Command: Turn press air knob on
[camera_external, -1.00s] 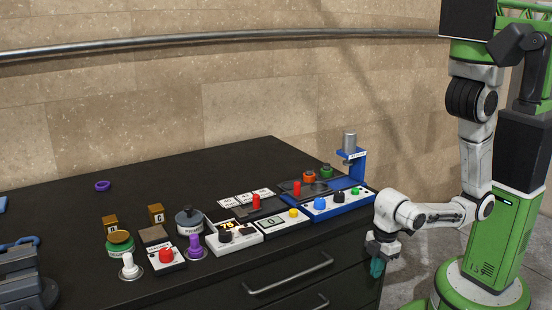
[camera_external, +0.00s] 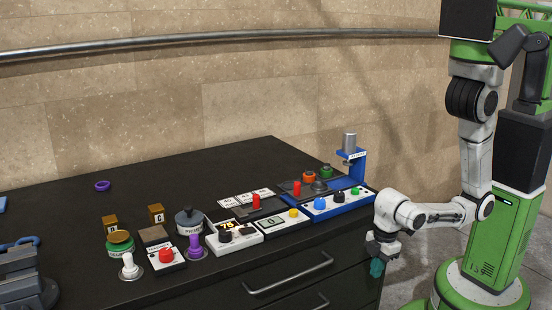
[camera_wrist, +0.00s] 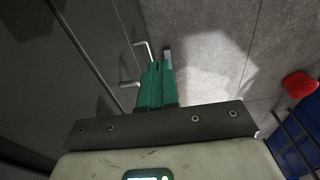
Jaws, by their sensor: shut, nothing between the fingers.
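The blue press (camera_external: 359,165) stands at the right end of the dark bench. In front of it is a white-topped panel (camera_external: 332,207) with a blue knob (camera_external: 320,203), a black knob (camera_external: 339,197) and a green knob (camera_external: 356,191). The panel's lettering is too small to read, so I cannot tell which one is the air knob. My gripper (camera_external: 376,269) hangs just off the bench's right front corner, below the top and apart from the panel. In the wrist view its green fingers (camera_wrist: 160,64) are together and empty, pointing down past the drawer fronts to the floor.
Other control boxes (camera_external: 233,237) and small jars stand left of the panel along the bench front. Drawer handles (camera_external: 290,274) stick out from the bench front, close to my fingers in the wrist view. A red object (camera_wrist: 300,84) shows at the right there. Grey floor is open beside the bench.

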